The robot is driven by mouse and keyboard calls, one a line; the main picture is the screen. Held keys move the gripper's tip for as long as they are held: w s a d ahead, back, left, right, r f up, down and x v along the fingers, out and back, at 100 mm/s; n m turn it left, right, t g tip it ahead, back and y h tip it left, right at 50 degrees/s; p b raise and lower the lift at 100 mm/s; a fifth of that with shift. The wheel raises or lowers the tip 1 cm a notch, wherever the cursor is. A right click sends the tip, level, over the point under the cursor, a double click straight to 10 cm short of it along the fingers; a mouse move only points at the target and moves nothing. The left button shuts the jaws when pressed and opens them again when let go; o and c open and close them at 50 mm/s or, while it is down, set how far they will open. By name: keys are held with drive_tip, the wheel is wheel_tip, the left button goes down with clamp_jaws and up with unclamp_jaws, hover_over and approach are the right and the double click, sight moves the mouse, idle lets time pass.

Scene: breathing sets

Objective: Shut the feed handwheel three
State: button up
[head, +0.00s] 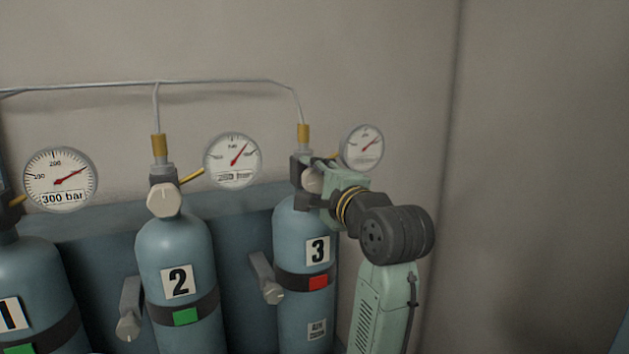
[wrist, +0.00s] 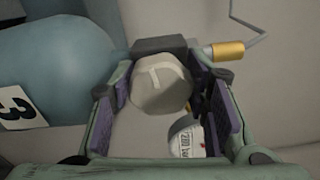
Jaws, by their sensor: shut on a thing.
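The blue cylinder marked 3 (head: 305,225) stands upright on the right in the head view, with a red tag (head: 318,282) on its dark strap. Its pale round handwheel (head: 311,180) sits on the dark valve block at the top, partly hidden by my gripper. My gripper (head: 318,184) comes in from the right and is shut on the handwheel. In the wrist view the handwheel (wrist: 160,84) shows a raised bar on its face and lies between my two padded fingers (wrist: 166,98).
A gauge (head: 363,147) sits close behind my gripper, and a thin pipe (head: 270,82) runs above. Cylinder 2 (head: 176,245), with its own handwheel (head: 164,199) and a green tag, stands to the left. A grey clamp (head: 267,280) juts out between them. The right side is bare wall.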

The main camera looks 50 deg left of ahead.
drive_tip(key=m, duration=0.5)
drive_tip(key=shift+m, duration=0.3)
drive_tip(key=m, duration=0.4)
drive_tip(key=shift+r+m, duration=0.1)
drive_tip(key=shift+m, duration=0.2)
drive_tip(key=m, duration=0.4)
drive_tip(key=shift+w+m, duration=0.1)
drive_tip(key=shift+m, duration=0.2)
drive_tip(key=shift+w+m, duration=0.1)
drive_tip(key=shift+m, duration=2.1)
drive_tip(key=o, duration=1.2)
drive_tip(key=shift+c, duration=0.2)
drive_tip(key=shift+d, duration=0.1)
